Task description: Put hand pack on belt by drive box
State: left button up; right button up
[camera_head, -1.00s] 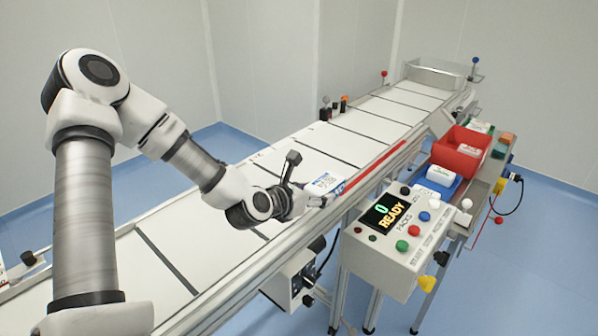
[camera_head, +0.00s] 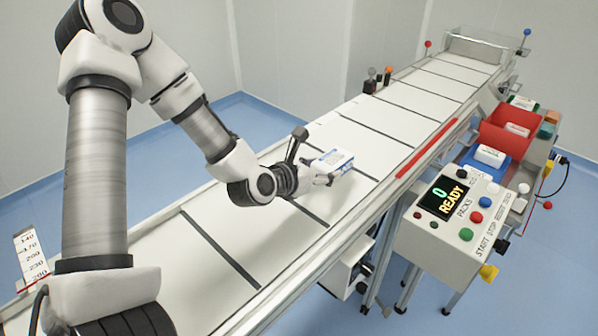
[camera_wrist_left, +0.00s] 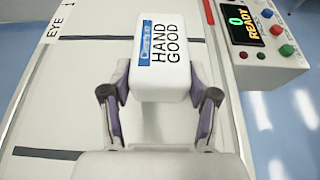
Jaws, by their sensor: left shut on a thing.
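The hand pack (camera_head: 333,161) is a white block with a blue label, reading "HAND GOOD" in the left wrist view (camera_wrist_left: 163,62). My left gripper (camera_head: 322,178) is shut on it; in the left wrist view its two fingers (camera_wrist_left: 160,98) press on the pack's sides. The pack is over the white belt (camera_head: 225,232), which has dark cross stripes; I cannot tell whether it touches the belt. The drive box (camera_head: 347,270) appears to be the pale box below the belt's near side, partly hidden by the frame. My right gripper is not in view.
A control panel (camera_head: 462,212) with a READY display and coloured buttons stands at the near side. Beyond it are a blue tray (camera_head: 468,160) with a white pack and a red bin (camera_head: 500,140). Small sensors (camera_head: 376,80) stand at the belt's far edge. The belt ahead is clear.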

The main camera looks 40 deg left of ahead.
pick_arm(q)
jog(key=f, duration=0.1)
jog(key=f+b, duration=0.2)
jog(key=shift+s+a+f, duration=0.15)
jog(key=shift+a+f, duration=0.15)
jog(key=shift+f, duration=0.1)
jog(key=shift+w, duration=0.25)
jog(key=shift+c, duration=1.2)
jog(key=shift+s+d+r, duration=0.1)
jog(key=shift+d, duration=0.1)
jog(key=shift+s+a+f, duration=0.1)
jog(key=shift+f, duration=0.1)
jog(key=o, duration=1.5)
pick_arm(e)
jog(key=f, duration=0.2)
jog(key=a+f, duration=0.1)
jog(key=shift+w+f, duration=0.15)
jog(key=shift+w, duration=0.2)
pick_arm(q)
jog(key=shift+r, duration=0.1)
